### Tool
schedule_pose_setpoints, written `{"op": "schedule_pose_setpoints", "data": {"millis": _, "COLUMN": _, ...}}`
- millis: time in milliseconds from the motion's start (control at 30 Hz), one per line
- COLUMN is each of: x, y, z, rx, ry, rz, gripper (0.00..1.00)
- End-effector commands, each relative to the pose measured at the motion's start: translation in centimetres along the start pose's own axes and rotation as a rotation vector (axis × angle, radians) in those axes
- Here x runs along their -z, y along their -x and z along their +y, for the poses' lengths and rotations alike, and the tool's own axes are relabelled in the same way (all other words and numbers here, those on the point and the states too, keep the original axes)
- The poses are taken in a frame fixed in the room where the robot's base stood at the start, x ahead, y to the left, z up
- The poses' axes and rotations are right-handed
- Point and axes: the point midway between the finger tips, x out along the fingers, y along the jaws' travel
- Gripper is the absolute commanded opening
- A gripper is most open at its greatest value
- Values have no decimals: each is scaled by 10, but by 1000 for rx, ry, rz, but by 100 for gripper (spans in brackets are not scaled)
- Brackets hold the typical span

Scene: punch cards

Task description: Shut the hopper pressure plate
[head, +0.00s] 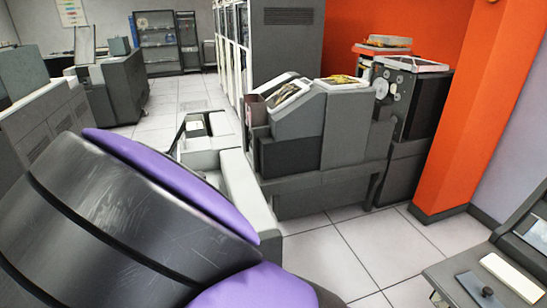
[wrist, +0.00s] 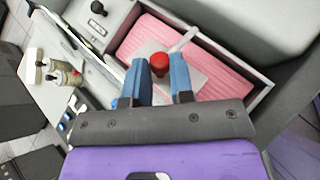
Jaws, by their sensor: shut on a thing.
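In the wrist view, my gripper (wrist: 161,62) has its two blue fingers on either side of a red knob (wrist: 159,61) and is shut on it. The knob belongs to the grey pressure plate (wrist: 200,76), which lies against a stack of pink cards (wrist: 222,50) in the hopper (wrist: 262,92). A light rod (wrist: 183,38) runs off from beside the knob. The fingers and the gripper body hide the near part of the plate and hopper. In the head view, my arm hides the gripper and the knob.
A light grey machine (head: 236,178) shows just beyond my arm in the head view. A dark grey card machine (head: 345,125) stands right of it. Beside the hopper is a panel with a black knob (wrist: 98,8). Tiled floor (head: 330,255) is clear at the front.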

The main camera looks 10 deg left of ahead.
Motion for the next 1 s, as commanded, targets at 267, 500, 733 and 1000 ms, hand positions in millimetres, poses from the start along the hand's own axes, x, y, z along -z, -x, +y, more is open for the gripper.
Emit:
{"op": "schedule_pose_setpoints", "data": {"millis": 267, "x": 14, "y": -5, "z": 3, "rx": 58, "ry": 124, "rz": -134, "gripper": 0}}
{"op": "schedule_pose_setpoints", "data": {"millis": 500, "x": 20, "y": -8, "z": 3, "rx": 90, "ry": 185, "rz": -200, "gripper": 0}}
{"op": "schedule_pose_setpoints", "data": {"millis": 733, "x": 22, "y": -9, "z": 3, "rx": 100, "ry": 207, "rz": -223, "gripper": 0}}
{"op": "schedule_pose_setpoints", "data": {"millis": 1000, "x": 22, "y": -10, "z": 3, "rx": 102, "ry": 208, "rz": -224, "gripper": 0}}
